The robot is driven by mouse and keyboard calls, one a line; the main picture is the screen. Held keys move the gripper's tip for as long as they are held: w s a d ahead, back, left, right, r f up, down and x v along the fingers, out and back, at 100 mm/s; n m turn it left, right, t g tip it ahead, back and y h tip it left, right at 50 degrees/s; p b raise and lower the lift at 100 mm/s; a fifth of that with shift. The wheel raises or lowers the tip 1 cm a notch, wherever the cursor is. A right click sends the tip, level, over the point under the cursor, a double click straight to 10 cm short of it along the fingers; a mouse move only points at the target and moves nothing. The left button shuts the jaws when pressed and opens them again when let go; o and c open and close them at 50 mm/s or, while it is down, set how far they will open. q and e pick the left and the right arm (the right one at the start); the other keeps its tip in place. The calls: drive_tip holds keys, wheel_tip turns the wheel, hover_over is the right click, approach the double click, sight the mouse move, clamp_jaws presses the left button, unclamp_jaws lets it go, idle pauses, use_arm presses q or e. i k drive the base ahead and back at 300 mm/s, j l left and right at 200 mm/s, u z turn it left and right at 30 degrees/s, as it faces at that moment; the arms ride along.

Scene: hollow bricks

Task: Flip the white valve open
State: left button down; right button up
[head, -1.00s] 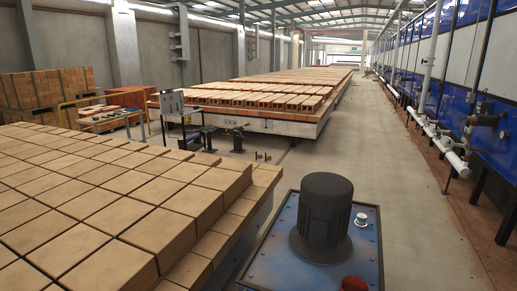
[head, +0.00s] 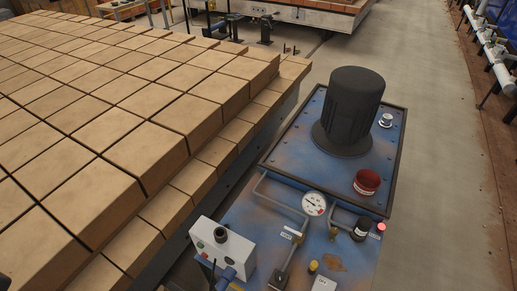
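A blue hydraulic unit (head: 345,262) with a worn surface stands at the lower right in the head view. On its front part, a small white piece like a valve handle or tag (head: 291,235) sits on a grey pipe, left of and below a round pressure gauge (head: 314,203). It is too small to tell whether it is open or closed. A brass fitting (head: 333,231) sits on another pipe to its right. Neither of my grippers is clearly in view, and nothing is seen touching the unit.
A black motor (head: 350,108) and a red cap (head: 367,182) stand on the unit's raised tank. A white control box (head: 223,250) is at its left. Stacked bricks (head: 130,110) fill the left side. The concrete floor (head: 440,140) on the right is clear.

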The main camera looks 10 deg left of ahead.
sight(299, 235)
drive_tip(key=z, duration=0.25)
drive_tip(key=i, duration=0.15)
drive_tip(key=i+j+z, duration=0.15)
drive_tip(key=i+z, duration=0.2)
drive_tip(key=i+j+z, duration=0.65)
